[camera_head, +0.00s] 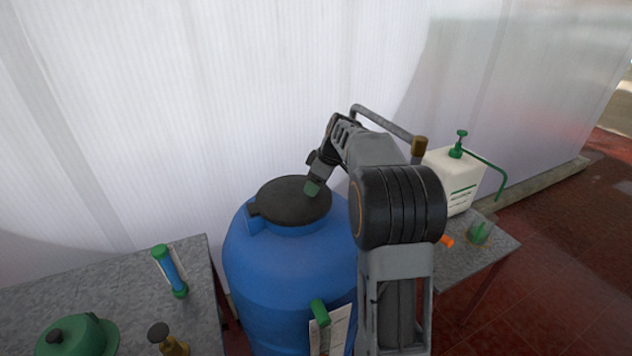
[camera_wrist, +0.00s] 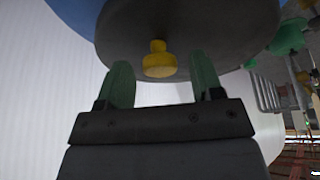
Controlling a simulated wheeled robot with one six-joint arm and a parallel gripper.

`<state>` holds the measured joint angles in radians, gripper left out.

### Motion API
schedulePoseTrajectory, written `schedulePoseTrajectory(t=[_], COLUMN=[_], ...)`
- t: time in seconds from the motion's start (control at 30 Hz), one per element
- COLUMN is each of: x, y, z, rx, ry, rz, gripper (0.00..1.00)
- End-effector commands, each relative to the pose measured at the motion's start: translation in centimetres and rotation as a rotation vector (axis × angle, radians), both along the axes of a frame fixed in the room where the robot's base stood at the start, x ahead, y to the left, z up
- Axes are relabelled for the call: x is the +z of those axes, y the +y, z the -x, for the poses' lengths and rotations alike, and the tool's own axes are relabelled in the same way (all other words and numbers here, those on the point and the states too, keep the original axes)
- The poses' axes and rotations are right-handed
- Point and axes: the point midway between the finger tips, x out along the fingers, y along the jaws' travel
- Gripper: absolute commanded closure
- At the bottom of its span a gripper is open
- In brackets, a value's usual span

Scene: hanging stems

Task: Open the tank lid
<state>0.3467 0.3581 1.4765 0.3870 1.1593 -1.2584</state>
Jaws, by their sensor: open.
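The blue tank (camera_head: 285,265) stands in the middle of the head view. Its round dark lid (camera_head: 285,198) lies flat over the top opening. In the wrist view, the lid's dark face (camera_wrist: 225,35) fills the top, with a blue strip of tank (camera_wrist: 75,12) at the corner. A yellow knob (camera_wrist: 158,62) on the lid shows between my two green fingers; it is hidden in the head view. My gripper (camera_head: 312,187) is open at the lid's right side, and it also shows in the wrist view (camera_wrist: 163,60). I see gaps on both sides of the knob.
A grey table (camera_head: 120,270) at left holds a green-ended bottle (camera_head: 170,271), a green lidded item (camera_head: 82,337) and a brass-coloured item (camera_head: 172,345). A right table (camera_head: 465,265) holds a white sprayer (camera_head: 455,178). A pale translucent wall (camera_head: 150,90) stands behind the tank.

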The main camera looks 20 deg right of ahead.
Motion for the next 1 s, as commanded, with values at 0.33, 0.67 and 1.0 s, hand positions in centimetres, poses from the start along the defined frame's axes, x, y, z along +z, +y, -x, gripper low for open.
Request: schedulePoseTrajectory(t=[0.33, 0.67, 1.0], x=[-0.11, -0.09, -0.08], y=[0.03, 0.03, 0.03], z=[-0.02, 0.0, 0.0], rx=[0.0, 0.0, 0.0], ry=[0.001, 0.001, 0.001], rz=[-0.001, 0.0, 0.0], gripper=[0.46, 0.78, 1.0])
